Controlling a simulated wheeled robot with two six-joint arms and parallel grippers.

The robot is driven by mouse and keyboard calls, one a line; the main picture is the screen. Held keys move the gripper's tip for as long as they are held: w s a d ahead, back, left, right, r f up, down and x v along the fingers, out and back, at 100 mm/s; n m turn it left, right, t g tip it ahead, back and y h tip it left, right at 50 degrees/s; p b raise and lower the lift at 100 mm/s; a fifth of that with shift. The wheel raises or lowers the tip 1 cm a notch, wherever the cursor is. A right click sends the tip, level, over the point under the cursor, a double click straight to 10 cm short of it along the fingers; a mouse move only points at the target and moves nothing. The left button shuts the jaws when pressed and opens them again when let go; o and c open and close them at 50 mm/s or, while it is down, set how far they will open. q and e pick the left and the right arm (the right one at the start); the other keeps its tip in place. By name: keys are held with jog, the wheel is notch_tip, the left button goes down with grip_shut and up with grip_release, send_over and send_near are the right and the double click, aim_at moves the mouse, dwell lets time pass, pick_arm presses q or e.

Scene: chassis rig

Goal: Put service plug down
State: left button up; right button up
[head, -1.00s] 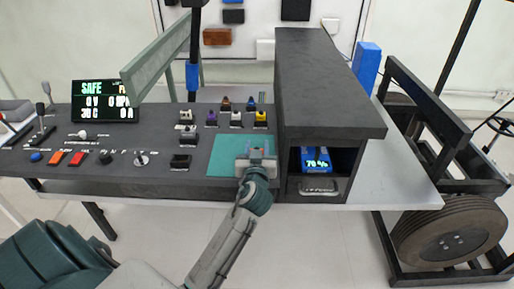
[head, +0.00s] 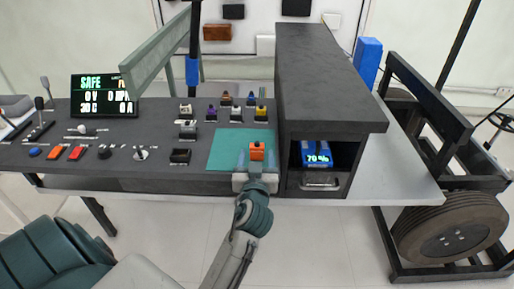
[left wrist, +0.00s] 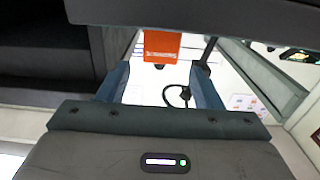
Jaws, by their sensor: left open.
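The orange service plug (head: 257,152) stands on the teal mat (head: 226,150) on the console, in the head view. In the left wrist view the orange plug (left wrist: 162,46) shows at the top, just beyond the fingertips. My left gripper (head: 256,172) is open and empty, on the near side of the plug and apart from it. In the left wrist view its two blue fingers (left wrist: 162,80) are spread with nothing between them. My right gripper is not in view.
A dark shelf box (head: 325,75) with a blue 70 % display unit (head: 316,155) stands right of the mat. A green beam (head: 155,55) rises at the back left.

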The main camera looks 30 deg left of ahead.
pick_arm(q)
jog(key=shift+v, duration=2.35)
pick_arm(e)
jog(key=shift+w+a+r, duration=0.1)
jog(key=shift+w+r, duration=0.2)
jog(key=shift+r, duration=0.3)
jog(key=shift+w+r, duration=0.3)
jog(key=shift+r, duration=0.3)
